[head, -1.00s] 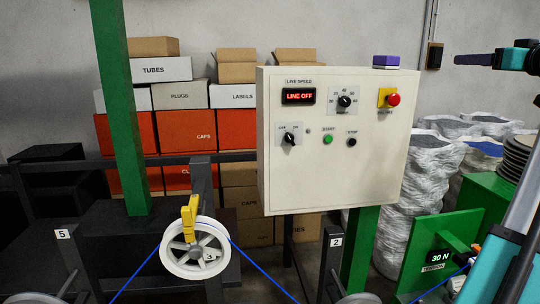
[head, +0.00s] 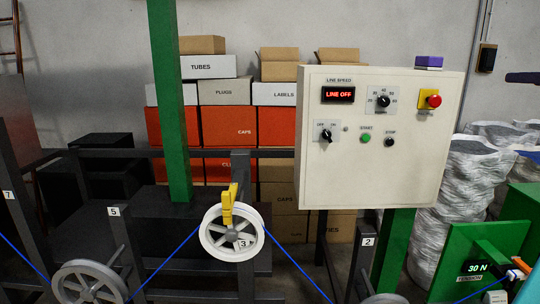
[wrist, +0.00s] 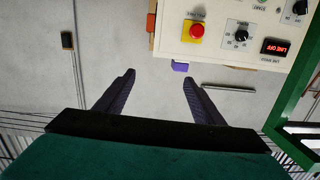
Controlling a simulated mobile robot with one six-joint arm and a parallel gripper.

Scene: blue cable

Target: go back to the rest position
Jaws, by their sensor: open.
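My gripper (wrist: 158,82) shows in the wrist view with its two dark fingers spread apart and nothing between them. The wrist picture is upside down, with the control panel (wrist: 235,35) beyond the fingertips at the upper right. In the head view only a dark tip of my arm shows at the right edge, and the gripper itself is not clearly visible there. The control panel stands right of centre in the head view (head: 380,150), its display reading LINE OFF. The blue cable (head: 165,268) runs over the white pulley marked 3 (head: 232,214).
A yellow clip (head: 229,204) sits at the pulley's top. A purple block (head: 429,62) rests on the panel's top edge.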

